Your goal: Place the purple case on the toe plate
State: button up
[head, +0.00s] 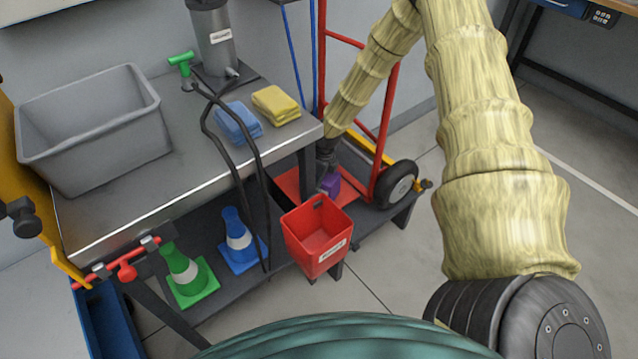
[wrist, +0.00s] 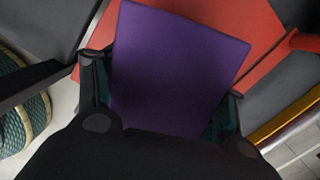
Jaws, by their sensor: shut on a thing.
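The purple case (head: 329,184) is at the lower end of my arm, low over the red toe plate (head: 289,184) of the red hand truck. In the wrist view the purple case (wrist: 175,65) fills the middle, between the two fingers of my gripper (wrist: 165,100), which is shut on it. The red toe plate (wrist: 258,22) shows behind and around the case. I cannot tell whether the case touches the plate. My gripper (head: 327,160) is partly hidden by the arm in the head view.
A red bin (head: 318,238) hangs close in front of the toe plate. A steel bench (head: 190,150) holds a grey tub (head: 95,125), with cloths and a canister. The truck's black wheel (head: 397,185) is right of the case.

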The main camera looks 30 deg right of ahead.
jog(key=o, duration=1.6)
jog(key=shift+f, duration=0.1)
jog(key=shift+c, duration=0.2)
jog(key=r+p, duration=0.1)
jog(key=r, duration=0.2)
jog(key=r+p, duration=0.1)
jog(key=r, duration=0.3)
jog(key=s+r+p, duration=0.1)
jog(key=r, duration=0.2)
jog(key=shift+d+r, duration=0.25)
jog(key=shift+r, duration=0.1)
jog(key=shift+s+r, duration=0.15)
jog(key=shift+r, duration=0.5)
jog(key=shift+d, duration=0.1)
